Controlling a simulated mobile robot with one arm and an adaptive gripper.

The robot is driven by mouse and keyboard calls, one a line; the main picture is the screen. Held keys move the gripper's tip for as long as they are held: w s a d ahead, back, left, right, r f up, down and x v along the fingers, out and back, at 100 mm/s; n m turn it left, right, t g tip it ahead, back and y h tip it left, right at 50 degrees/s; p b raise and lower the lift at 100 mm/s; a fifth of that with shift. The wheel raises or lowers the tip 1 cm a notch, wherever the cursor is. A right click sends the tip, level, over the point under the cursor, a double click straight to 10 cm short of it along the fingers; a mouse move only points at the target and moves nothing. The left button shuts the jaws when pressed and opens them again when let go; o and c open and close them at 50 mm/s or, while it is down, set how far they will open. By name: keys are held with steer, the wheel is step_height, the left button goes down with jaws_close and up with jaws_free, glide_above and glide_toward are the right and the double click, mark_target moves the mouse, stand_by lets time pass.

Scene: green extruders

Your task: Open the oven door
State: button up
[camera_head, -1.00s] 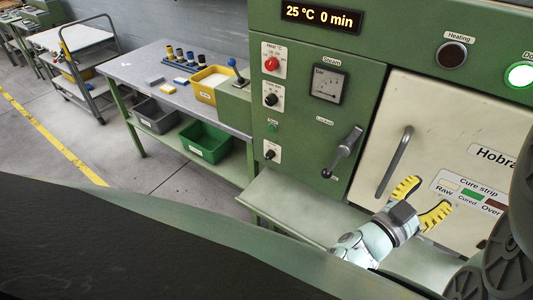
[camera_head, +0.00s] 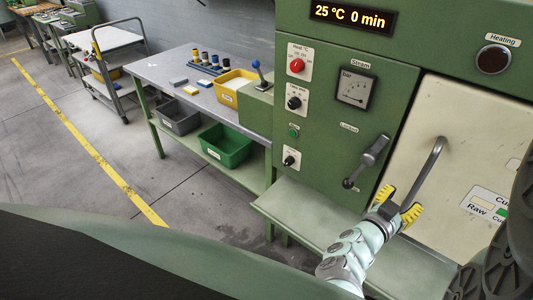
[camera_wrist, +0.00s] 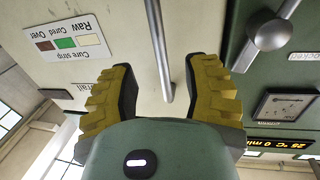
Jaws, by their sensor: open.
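The cream oven door (camera_head: 455,140) is set in the green oven front and looks shut. Its grey bar handle (camera_head: 430,170) runs upright along the door's left side. My gripper (camera_head: 399,203) has yellow ribbed fingers and is at the handle's lower end. In the wrist view, which is upside down, the handle (camera_wrist: 158,45) passes between the open fingertips (camera_wrist: 165,75), with a gap on each side. The fingers do not clasp it. A lever with a ball end (camera_head: 368,160) is left of the door; it also shows in the wrist view (camera_wrist: 270,30).
A green ledge (camera_head: 310,215) juts out below the oven panel, close to my arm. A workbench (camera_head: 170,70) with a yellow bin (camera_head: 238,85) stands to the left, a green bin (camera_head: 225,147) on its lower shelf. The floor at left is open.

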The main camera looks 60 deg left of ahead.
mark_target(415, 187)
steer(key=w, duration=0.2)
steer(key=w+p, duration=0.1)
steer(key=w, duration=0.5)
steer(key=shift+a, duration=0.35)
steer(key=shift+o, duration=0.3)
jaws_close()
